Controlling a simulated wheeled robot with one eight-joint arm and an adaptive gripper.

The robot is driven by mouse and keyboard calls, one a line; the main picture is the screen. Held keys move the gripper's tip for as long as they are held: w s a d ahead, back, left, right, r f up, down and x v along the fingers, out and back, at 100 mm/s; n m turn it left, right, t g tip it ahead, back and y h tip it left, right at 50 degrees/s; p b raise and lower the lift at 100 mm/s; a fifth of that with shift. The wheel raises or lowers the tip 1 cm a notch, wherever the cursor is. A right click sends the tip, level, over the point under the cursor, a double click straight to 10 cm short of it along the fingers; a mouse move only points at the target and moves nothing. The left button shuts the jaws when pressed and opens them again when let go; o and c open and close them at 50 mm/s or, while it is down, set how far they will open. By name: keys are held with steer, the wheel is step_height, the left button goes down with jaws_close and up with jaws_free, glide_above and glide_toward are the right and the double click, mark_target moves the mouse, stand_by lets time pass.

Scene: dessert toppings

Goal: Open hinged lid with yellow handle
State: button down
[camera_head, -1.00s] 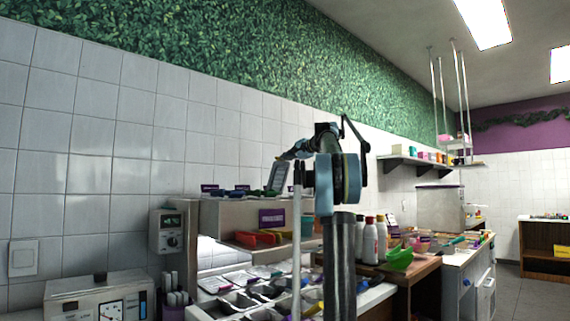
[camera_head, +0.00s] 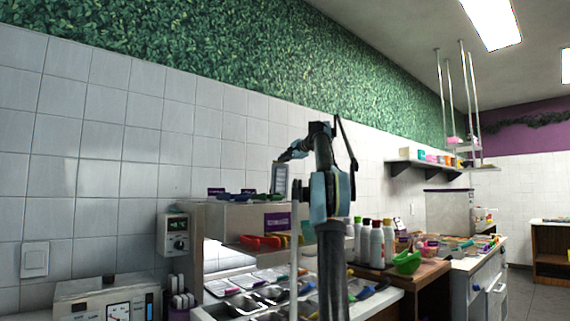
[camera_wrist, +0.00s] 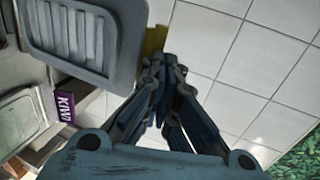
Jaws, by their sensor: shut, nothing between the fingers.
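The lid is a grey panel with raised ribs (camera_wrist: 82,38), filling the upper left of the wrist view. A yellow handle (camera_wrist: 154,40) shows at its right edge, partly hidden by my fingertips. In the head view, a grey panel that looks like this lid (camera_head: 279,179) stands raised and nearly upright above the topping counter. My gripper (camera_wrist: 165,62) is shut and empty, its tips at or just in front of the yellow handle; I cannot tell if they touch. In the head view my gripper (camera_head: 284,157) is small, at the panel's top edge.
A purple KIWI label (camera_wrist: 66,105) is on the shelf edge below the lid. Toppings bins (camera_head: 262,298) lie below my arm. Bottles (camera_head: 376,245) and a green bowl (camera_head: 406,262) stand to the right. The tiled wall (camera_head: 120,160) is close behind.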

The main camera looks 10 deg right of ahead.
stand_by(0.4)
steer(key=r+v, duration=0.3)
steer(key=v, duration=1)
steer(key=shift+w, duration=0.25)
steer(key=shift+s, duration=0.1)
